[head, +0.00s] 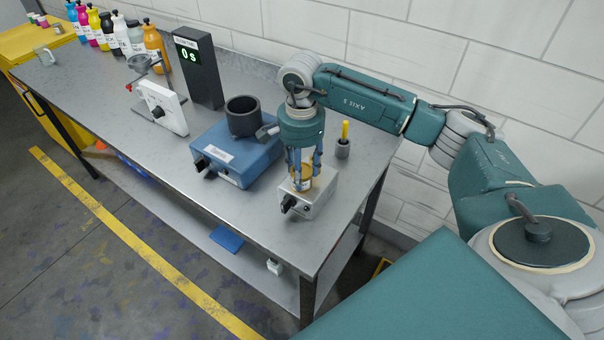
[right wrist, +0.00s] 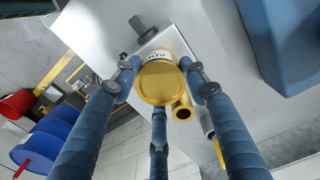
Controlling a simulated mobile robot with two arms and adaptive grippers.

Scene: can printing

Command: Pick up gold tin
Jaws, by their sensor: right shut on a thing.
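The gold tin (head: 303,177) is at the white box-shaped device with a black knob (head: 308,194) near the right end of the bench. My right gripper (head: 304,172) points down from above with its fingers around the tin and is shut on it. In the right wrist view the tin (right wrist: 160,82) sits between the blue fingers, its round gold face toward the camera and part of a label showing. A smaller gold cylinder (right wrist: 182,109) shows beside it. I cannot tell whether the tin touches the device. My left gripper is not in view.
A blue device (head: 237,152) with a dark cylindrical pot (head: 243,116) stands left of the gripper. A grey holder with a yellow-handled tool (head: 343,142) stands close on the right. A timer display (head: 196,68) and several ink bottles (head: 107,30) are farther back. The bench's front strip is clear.

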